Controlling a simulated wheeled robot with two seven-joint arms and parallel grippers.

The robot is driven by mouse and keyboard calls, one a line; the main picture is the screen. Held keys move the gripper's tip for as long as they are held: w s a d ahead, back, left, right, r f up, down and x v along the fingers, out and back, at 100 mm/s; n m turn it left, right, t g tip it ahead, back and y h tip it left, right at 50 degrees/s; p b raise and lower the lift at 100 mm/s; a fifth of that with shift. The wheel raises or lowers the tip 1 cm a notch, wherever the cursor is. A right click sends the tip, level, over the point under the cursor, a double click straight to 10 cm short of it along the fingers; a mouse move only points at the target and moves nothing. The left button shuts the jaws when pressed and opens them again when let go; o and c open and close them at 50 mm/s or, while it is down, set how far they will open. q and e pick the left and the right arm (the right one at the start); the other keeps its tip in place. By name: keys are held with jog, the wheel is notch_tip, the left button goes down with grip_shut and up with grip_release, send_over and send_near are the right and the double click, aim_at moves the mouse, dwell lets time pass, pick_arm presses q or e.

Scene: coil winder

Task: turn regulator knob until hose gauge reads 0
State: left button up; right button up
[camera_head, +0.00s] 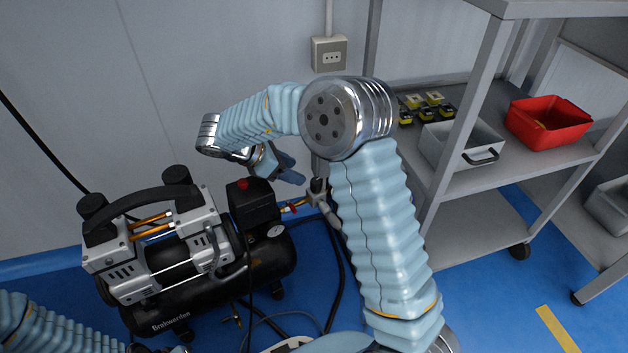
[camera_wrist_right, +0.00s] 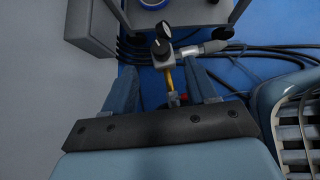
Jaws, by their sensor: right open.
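The fitting (camera_head: 318,194) also shows in the head view beside my forearm. My left gripper is not in view.
A grey shelf cart (camera_head: 475,200) stands at the right with a red bin (camera_head: 548,122) and a grey bin (camera_head: 460,145). Black hoses (camera_head: 335,270) run down beside the compressor. A wall socket (camera_head: 329,54) is behind my arm.

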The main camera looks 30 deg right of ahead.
aim_at(315, 181)
jog(key=b+x, duration=0.1)
jog(key=x, duration=0.8)
jog(key=shift+d+f+b, duration=0.2)
jog(key=shift+f+b, duration=0.15)
jog(key=c, duration=1)
